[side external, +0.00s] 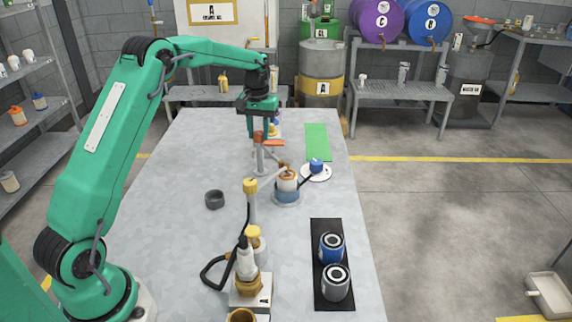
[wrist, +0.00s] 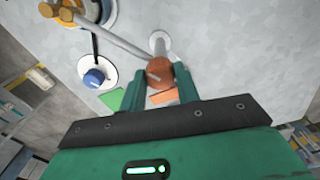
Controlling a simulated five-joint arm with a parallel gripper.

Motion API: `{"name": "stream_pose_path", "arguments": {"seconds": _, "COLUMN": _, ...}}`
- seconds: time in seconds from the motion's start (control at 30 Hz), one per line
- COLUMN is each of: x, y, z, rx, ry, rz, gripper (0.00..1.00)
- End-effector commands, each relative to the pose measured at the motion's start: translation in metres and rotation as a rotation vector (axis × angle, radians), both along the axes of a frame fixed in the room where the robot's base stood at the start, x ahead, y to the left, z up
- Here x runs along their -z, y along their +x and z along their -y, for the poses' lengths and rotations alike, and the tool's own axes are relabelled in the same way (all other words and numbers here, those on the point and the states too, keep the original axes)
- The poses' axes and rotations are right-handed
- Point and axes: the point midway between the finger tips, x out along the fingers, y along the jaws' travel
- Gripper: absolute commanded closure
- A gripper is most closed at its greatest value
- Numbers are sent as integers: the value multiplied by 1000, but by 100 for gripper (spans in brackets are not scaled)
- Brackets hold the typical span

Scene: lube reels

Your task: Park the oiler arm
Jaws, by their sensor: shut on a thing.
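My gripper (side external: 259,133) is over the middle of the bench, its jaws shut on a brown-orange knob (wrist: 160,75) atop a grey post (side external: 260,162). In the wrist view the knob sits between both fingers. The grey oiler arm (wrist: 112,35) runs from beside the knob to the upper left. Its brown-capped end (wrist: 62,9) is over an orange-ringed reel. In the side view the blue-and-orange reel (side external: 287,190) stands right of the post, with the arm's end above it.
A blue knob on a white disc (side external: 316,174) lies beside the reel, with a green mat (side external: 317,142) behind. A yellow-topped post (side external: 250,186), dark ring (side external: 214,199) and white-bodied oiler (side external: 246,263) stand nearer. Two cans share a black tray (side external: 319,233). The bench's left part is mostly clear.

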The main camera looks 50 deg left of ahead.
Motion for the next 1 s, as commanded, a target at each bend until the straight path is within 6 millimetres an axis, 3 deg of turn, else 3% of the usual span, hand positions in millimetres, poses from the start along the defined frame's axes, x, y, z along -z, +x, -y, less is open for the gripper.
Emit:
{"name": "stream_pose_path", "arguments": {"seconds": 0.37, "x": -1, "y": 0, "z": -1, "rx": 218, "ry": 0, "rz": 0, "gripper": 100}}
{"name": "stream_pose_path", "arguments": {"seconds": 1.0, "x": -2, "y": 0, "z": -1, "rx": 818, "ry": 1, "rz": 1, "gripper": 100}}
